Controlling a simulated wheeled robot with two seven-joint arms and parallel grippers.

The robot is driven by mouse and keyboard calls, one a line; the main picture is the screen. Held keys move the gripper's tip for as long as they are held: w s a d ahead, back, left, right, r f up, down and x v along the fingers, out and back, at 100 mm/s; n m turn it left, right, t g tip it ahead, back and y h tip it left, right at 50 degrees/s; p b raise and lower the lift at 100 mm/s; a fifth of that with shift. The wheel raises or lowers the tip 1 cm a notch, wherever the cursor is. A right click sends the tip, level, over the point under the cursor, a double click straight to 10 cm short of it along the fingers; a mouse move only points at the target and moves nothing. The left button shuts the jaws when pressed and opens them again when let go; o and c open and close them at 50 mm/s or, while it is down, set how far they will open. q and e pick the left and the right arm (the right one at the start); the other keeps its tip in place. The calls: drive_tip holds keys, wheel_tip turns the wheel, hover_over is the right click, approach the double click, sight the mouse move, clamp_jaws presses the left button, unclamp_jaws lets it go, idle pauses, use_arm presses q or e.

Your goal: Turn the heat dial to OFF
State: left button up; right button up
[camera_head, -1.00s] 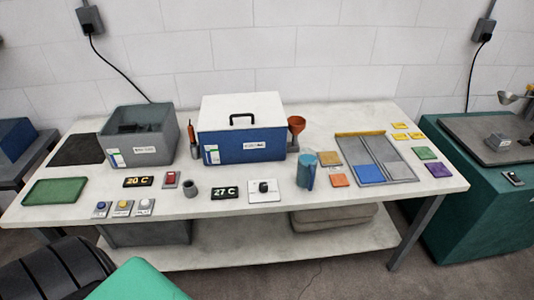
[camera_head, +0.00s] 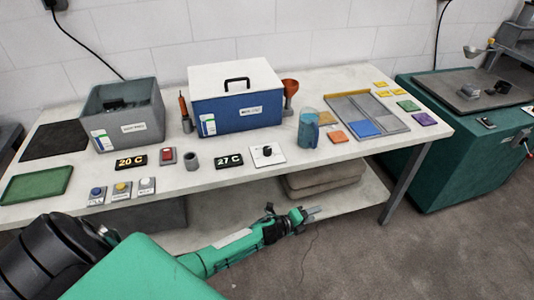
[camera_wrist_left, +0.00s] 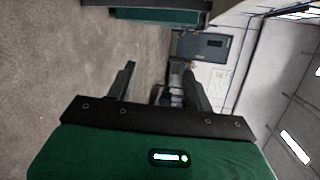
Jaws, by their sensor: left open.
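The heat dial (camera_head: 267,151) is a black knob on a white square plate near the table's front edge, right of a black "27 C" display (camera_head: 229,160). Its pointer setting is too small to read. My left gripper (camera_head: 313,213) is open and empty, in front of the table and below its top, lower right of the dial and apart from it. In the left wrist view the two fingers (camera_wrist_left: 160,84) stand apart with nothing between them. The dial does not show clearly in that view. My right gripper is not in view.
A blue box with a white lid (camera_head: 236,97) stands behind the dial. A blue cup (camera_head: 308,130) stands to its right, a grey cylinder (camera_head: 192,160) to its left. The table's front edge and lower shelf (camera_head: 220,222) lie near my left arm. A green cabinet (camera_head: 437,137) stands at right.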

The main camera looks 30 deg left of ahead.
use_arm(q)
drive_tip(key=w+d+r+m+g+h+b, duration=0.1)
drive_tip(key=w+d+r+m+h, duration=0.15)
drive_tip(key=r+m, duration=0.4)
drive_tip(key=w+d+r+m+g+h+b, duration=0.1)
drive_tip(key=w+d+r+m+h, duration=0.2)
drive_tip(key=r+m, duration=0.4)
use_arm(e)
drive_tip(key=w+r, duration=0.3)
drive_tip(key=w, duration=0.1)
use_arm(q)
wheel_tip(320, 180, up, 19)
drive_tip(key=m+g+y+b, duration=0.3)
drive_tip(key=m+g+y, duration=0.95)
drive_tip(key=m, duration=1.35)
hover_over(267, 148)
drive_tip(key=shift+t, duration=0.35)
wheel_tip(267, 148, down, 13)
drive_tip(key=shift+r+p, duration=0.1)
drive_tip(key=shift+p, duration=0.6)
drive_tip(key=shift+f, duration=0.5)
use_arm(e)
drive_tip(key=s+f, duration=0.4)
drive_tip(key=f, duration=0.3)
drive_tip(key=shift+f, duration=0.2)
